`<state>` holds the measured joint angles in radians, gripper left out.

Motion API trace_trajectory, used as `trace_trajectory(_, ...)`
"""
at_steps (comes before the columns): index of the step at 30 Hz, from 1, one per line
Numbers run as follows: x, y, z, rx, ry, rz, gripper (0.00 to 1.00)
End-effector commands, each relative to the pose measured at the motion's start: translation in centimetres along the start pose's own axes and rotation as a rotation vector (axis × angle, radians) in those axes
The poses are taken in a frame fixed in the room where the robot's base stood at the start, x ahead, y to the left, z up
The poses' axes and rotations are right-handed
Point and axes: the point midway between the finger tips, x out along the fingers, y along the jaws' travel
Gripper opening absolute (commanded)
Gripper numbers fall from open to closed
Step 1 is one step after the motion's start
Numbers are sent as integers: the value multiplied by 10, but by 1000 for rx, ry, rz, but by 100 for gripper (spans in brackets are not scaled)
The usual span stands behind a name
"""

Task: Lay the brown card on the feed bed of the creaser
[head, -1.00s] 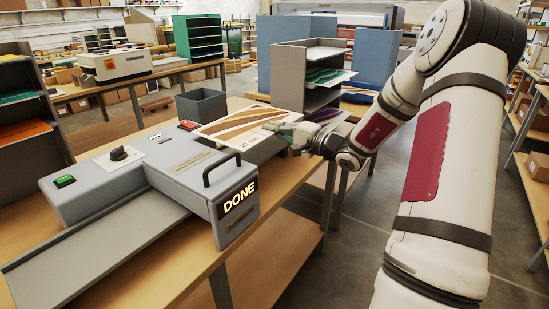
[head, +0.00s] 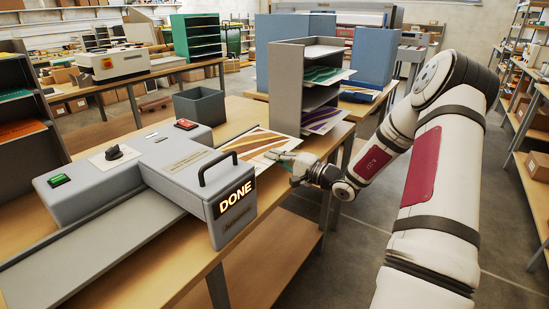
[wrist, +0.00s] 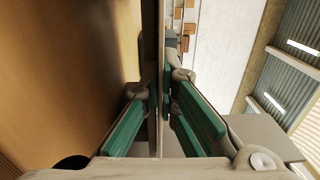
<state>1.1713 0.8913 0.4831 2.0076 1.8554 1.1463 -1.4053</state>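The brown card (head: 250,143), pale with brown stripes, is low over the far side of the grey machine (head: 185,170), probably the creaser, whose display reads DONE. I cannot tell whether the card touches the surface below it. The machine's grey bed (head: 95,258) runs out toward the near left; at the far end the card covers part of it. My gripper (head: 285,160) is at the card's right edge. In the wrist view the card (wrist: 153,50) appears edge-on between the green finger pads of my gripper (wrist: 163,90), which look closed on it.
A grey tray rack (head: 290,85) with several coloured cards stands just behind the card. An open grey bin (head: 200,105) is on the bench (head: 150,285) behind the machine. The machine's black handle (head: 215,167) sticks up.

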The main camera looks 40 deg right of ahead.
Motion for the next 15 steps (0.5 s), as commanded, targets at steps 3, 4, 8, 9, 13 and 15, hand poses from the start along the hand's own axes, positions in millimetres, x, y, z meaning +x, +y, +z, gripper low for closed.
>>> trace_trajectory(3, 0, 3, 0, 0, 0, 0, 0)
trace_trajectory(4, 0, 4, 0, 0, 0, 0, 0)
trace_trajectory(8, 0, 3, 0, 0, 0, 0, 25)
trace_trajectory(9, 0, 3, 0, 0, 0, 0, 25)
trace_trajectory(13, 0, 3, 0, 1, 0, 0, 25)
trace_trajectory(15, 0, 3, 0, 1, 0, 0, 25)
